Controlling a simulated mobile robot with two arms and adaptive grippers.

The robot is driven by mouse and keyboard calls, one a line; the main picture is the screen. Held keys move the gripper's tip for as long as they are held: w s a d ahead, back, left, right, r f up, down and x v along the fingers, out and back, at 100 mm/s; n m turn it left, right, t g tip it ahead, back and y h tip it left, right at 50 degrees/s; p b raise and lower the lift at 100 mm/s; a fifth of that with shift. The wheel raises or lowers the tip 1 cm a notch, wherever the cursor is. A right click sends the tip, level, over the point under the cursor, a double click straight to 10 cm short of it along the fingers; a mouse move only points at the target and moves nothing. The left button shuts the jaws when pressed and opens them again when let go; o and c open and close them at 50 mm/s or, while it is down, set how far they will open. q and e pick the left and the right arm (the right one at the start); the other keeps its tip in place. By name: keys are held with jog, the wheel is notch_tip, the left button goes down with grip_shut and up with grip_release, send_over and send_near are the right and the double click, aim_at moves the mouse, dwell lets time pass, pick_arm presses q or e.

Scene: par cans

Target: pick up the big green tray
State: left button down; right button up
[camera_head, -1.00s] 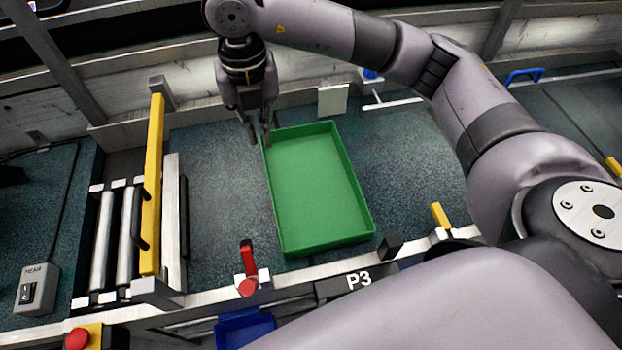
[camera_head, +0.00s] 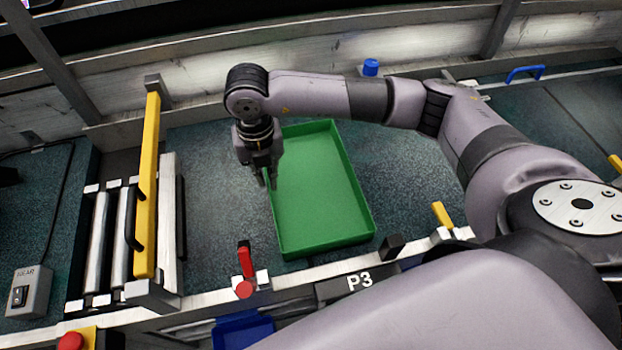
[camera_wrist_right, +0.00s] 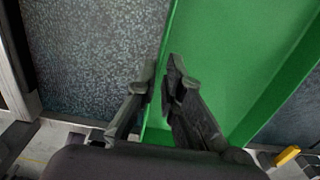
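The big green tray (camera_head: 318,195) lies flat on the dark speckled work surface, in the middle of the head view. My right gripper (camera_head: 266,184) points down at the tray's left long wall. In the right wrist view, the two fingers (camera_wrist_right: 160,82) stand apart, one on each side of the wall of the green tray (camera_wrist_right: 225,75). A narrow gap shows between the fingertips and the wall, so the gripper looks open and not clamped. My left gripper is out of view.
A yellow bar (camera_head: 147,190) and rollers stand left of the tray. A red-handled clamp (camera_head: 246,264) and a black block (camera_head: 391,247) sit along the front rail. A blue cap (camera_head: 370,67) is at the back. Bare surface lies left of the tray.

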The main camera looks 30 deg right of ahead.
jog(key=shift+s+f+p, duration=0.15)
jog(key=shift+f+p, duration=0.35)
jog(key=shift+f, duration=2.25)
jog(key=shift+c, duration=0.3)
grip_shut()
jog(key=shift+r, duration=0.2)
